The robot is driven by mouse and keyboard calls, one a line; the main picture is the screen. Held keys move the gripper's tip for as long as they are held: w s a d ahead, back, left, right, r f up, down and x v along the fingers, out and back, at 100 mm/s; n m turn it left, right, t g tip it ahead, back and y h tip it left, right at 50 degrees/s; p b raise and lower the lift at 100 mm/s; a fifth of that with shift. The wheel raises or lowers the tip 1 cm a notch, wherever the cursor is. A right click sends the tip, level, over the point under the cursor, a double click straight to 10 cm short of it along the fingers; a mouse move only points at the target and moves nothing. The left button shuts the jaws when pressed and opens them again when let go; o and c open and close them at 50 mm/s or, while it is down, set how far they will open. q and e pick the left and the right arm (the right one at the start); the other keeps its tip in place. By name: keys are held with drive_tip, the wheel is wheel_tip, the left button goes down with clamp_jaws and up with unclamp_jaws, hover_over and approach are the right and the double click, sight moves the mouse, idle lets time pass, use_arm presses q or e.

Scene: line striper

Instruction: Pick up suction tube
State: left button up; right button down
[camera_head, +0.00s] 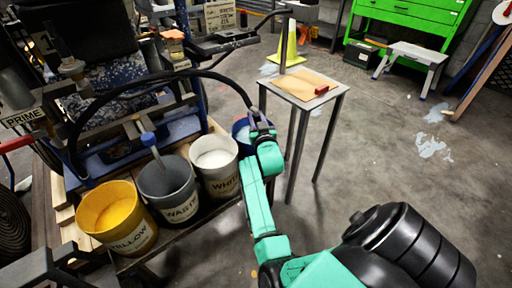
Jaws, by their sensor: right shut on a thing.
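The suction tube (180,73) is a black hose that arcs from the striper machine (110,110) on the left over the buckets to my right gripper (260,122). My right gripper is shut on the tube near its right end. It is above the blue bucket (238,127), just right of the white bucket (217,180). The gripper and wrist hide part of the blue bucket and the tube's tip. My left gripper does not show clearly anywhere.
A yellow bucket (128,233) and a grey waste bucket (181,207), with a blue-ended piece (149,139) in it, stand on the cart. A small metal table (285,83) holds a board and red item (321,89). The floor at right is open.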

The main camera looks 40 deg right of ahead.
drive_tip(key=shift+r, duration=0.15)
idle(0.8)
drive_tip(key=shift+r, duration=0.25)
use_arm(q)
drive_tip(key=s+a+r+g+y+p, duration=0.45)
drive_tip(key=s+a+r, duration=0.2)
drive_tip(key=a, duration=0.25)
use_arm(e)
wheel_tip(320, 180, up, 12)
drive_tip(key=shift+f, duration=0.2)
use_arm(q)
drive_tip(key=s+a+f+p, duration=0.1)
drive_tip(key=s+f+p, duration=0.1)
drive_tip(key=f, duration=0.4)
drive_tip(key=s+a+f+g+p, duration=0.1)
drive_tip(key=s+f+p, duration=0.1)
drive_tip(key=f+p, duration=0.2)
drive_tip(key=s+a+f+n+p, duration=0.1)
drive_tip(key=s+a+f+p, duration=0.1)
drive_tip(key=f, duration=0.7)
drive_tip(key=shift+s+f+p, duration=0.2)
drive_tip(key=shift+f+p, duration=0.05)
drive_tip(key=shift+p, duration=0.45)
use_arm(e)
wheel_tip(320, 180, up, 14)
drive_tip(key=shift+f, duration=0.1)
